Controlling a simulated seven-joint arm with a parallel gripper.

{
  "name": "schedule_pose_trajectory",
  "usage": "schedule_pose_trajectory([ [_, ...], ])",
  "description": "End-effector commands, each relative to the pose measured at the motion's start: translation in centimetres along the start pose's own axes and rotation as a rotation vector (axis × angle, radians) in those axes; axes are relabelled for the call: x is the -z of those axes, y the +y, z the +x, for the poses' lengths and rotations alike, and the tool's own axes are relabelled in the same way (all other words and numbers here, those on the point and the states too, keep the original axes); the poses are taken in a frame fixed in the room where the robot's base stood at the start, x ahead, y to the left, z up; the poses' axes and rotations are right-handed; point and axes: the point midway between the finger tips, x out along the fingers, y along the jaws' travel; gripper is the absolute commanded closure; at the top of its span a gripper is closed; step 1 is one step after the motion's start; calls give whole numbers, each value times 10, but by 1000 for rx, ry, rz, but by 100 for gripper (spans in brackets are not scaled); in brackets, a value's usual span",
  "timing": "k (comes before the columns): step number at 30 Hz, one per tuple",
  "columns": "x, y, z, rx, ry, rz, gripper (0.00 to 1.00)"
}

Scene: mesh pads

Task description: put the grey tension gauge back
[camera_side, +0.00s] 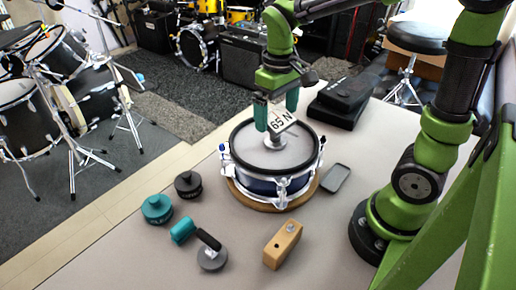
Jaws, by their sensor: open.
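A grey tension gauge (275,141) with a round base and a white plate reading "65 N" stands on the pale head of a drum (253,184). My gripper (277,118) is just above the base, pointing down. Its two teal fingers are apart, one on each side of the white plate. The plate and fingers overlap in this view, so I cannot tell whether they touch. The gauge's upper part is partly hidden by the gripper.
The drum rests on a wooden ring (238,192). A dark rectangular pad (335,178) lies to its right. A teal knob (156,209), dark knob (188,184), black-handled grey disc (212,258) and wooden block (283,245) stand in front. A black case (345,97) stands behind.

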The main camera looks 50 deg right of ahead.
Motion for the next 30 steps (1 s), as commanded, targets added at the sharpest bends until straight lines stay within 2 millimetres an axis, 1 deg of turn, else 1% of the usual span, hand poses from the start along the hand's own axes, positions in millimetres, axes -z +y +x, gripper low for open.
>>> schedule_pose_trajectory([
  [5, 0, 0, 0, 0, 0, 0, 0],
  [6, 0, 0, 0, 0, 0, 0, 3],
  [11, 0, 0, 0, 0, 1, 0, 28],
  [24, 0, 0, 0, 0, 1, 0, 95],
  [26, 1, 0, -1, 0, 4, 0, 98],
  [30, 1, 0, -1, 0, 4, 0, 98],
])
